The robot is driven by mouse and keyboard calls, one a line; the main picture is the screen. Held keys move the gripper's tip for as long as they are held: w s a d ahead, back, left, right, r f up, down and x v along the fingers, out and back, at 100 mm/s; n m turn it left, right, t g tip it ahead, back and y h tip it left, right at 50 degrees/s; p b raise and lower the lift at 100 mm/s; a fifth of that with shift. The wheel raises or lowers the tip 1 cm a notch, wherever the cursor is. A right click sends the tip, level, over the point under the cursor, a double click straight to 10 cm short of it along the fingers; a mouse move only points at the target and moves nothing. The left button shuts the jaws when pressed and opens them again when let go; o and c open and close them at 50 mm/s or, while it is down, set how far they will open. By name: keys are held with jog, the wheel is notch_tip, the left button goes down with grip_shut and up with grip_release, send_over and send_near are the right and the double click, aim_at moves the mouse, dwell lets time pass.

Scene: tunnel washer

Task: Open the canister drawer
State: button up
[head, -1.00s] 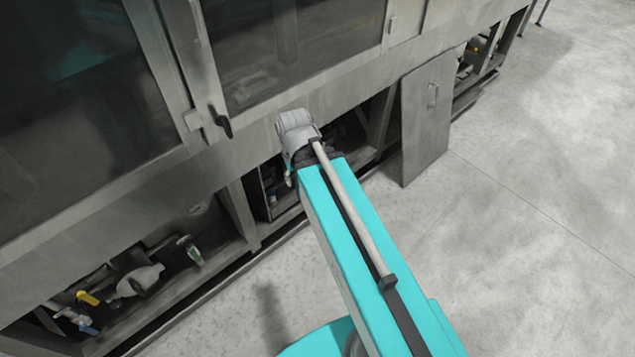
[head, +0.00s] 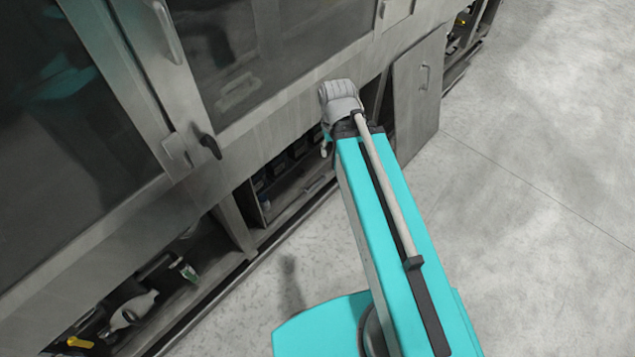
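A grey panel with a handle (head: 418,88) stands low on the machine front, right of my arm. It looks like a drawer or door front; I cannot tell which, or how far it is out. Left of it, an open low compartment (head: 290,182) shows several dark box-like shapes that may be canisters. My teal arm and its grey joint cover part of this compartment and the gap beside the panel.
The machine's large glazed doors (head: 270,45) rise above, with a dark latch handle (head: 210,146). A lower-left bay holds a white bottle-like part (head: 135,308) and a yellow item (head: 80,342). The pale floor (head: 540,180) on the right is clear.

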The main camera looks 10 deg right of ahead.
jog(key=shift+s+d, duration=0.1)
dwell(0.3)
jog(key=m+t+y+b, duration=0.15)
jog(key=m+b, duration=0.95)
jog(key=b, duration=3.7)
send_over(316, 186)
jog(key=s+d, duration=0.2)
notch_tip(316, 186, down, 47)
jog(key=shift+a+f, duration=0.15)
jog(key=shift+f, duration=0.1)
jog(key=f+b, duration=0.4)
jog(key=w+a+f+b, duration=0.1)
jog(key=f+b, duration=0.3)
jog(key=f, duration=0.1)
jog(key=w+f+b, duration=0.1)
jog(key=f+b, duration=0.3)
jog(key=b, duration=0.1)
jog(key=shift+a+f, duration=0.15)
jog(key=shift+a, duration=0.1)
